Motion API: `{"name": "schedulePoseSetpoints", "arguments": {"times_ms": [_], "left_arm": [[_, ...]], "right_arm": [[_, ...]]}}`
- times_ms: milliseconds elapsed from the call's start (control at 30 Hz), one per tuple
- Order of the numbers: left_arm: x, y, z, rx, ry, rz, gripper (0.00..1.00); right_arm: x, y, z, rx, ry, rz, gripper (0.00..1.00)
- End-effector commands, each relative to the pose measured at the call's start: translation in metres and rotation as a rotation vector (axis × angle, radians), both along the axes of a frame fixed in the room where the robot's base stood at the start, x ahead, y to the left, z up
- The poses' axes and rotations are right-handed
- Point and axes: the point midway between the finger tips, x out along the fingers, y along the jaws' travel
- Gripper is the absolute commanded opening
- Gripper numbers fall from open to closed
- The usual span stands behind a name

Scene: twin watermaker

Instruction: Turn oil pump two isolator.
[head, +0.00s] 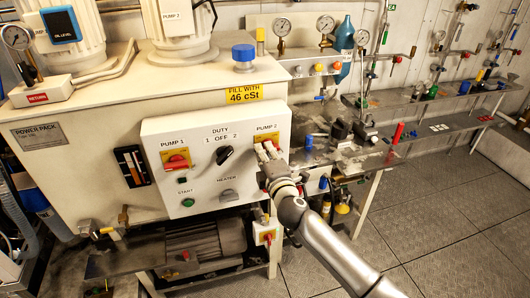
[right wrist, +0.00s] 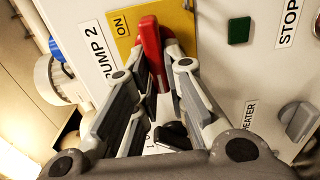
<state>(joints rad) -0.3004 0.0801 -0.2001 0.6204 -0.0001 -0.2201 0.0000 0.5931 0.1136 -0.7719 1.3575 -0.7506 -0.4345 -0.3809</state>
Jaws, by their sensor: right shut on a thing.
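The oil pump two isolator is a red handle (right wrist: 150,40) on a yellow plate (right wrist: 181,18) marked ON, beside the PUMP 2 label on the white control panel. In the head view its yellow plate (head: 267,138) shows at the panel's upper right, and my gripper hides most of the handle. My right gripper (head: 268,152) is at this isolator; in the right wrist view its two fingers (right wrist: 162,60) are shut on the red handle, one on each side. My left gripper is not in view.
The pump 1 isolator (head: 176,160), the black duty selector (head: 224,155), the green start button (head: 188,202) and the grey heater knob (head: 229,195) share the panel. A cluttered bench (head: 415,142) stands to the right. The tiled floor (head: 430,215) in front is clear.

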Motion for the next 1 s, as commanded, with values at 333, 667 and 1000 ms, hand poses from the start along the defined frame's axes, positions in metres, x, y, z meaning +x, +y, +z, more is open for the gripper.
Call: {"name": "schedulePoseSetpoints", "arguments": {"times_ms": [333,667,1000], "left_arm": [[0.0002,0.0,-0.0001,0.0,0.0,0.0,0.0],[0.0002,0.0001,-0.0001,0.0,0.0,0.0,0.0],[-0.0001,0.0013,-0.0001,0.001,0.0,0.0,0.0]], "right_arm": [[-0.0005,0.0003,-0.0018,-0.011,-0.001,0.001,0.0],[-0.0002,0.0,-0.001,-0.007,-0.001,0.001,0.34],[-0.0078,-0.0033,-0.0015,-0.005,-0.001,-0.001,0.34]]}}
